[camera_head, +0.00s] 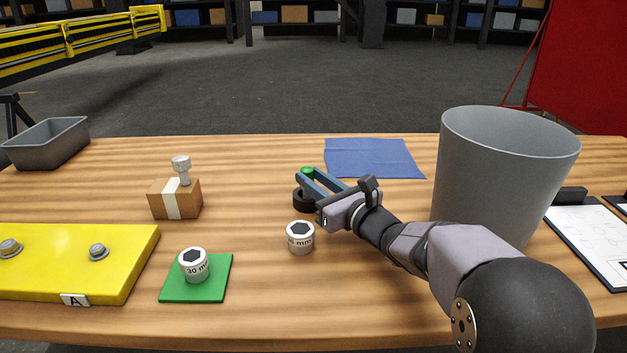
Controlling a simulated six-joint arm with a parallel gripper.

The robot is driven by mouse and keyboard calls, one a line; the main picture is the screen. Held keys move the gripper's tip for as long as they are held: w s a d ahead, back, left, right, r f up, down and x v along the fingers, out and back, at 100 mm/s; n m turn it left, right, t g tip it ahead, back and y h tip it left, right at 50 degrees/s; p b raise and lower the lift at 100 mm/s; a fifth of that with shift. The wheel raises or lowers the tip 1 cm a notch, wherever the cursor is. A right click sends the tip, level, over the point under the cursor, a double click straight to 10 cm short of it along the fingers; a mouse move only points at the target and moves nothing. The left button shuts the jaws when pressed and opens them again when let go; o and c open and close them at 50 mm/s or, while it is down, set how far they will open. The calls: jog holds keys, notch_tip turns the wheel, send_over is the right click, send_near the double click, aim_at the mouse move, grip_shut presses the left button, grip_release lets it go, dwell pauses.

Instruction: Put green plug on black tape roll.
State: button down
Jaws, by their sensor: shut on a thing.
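The green plug (308,171) sits between the fingertips of my gripper (309,175), which is shut on it. The black tape roll (303,200) lies on the table directly below the fingers in this view. The plug appears over the roll, but the fingers hide most of it and part of the roll. I cannot tell whether the plug touches the roll.
A socket (300,238) stands just in front of the roll, and another socket (195,265) on a green square (212,293). A cardboard box (160,199) with a metal part on top is left. A blue cloth (372,157) lies behind; a grey bin (500,180) stands right.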

jog(key=c, duration=1.5)
grip_release()
jog(key=shift+r, duration=0.1)
jog(key=v, duration=1.2)
jog(key=shift+b, duration=0.3)
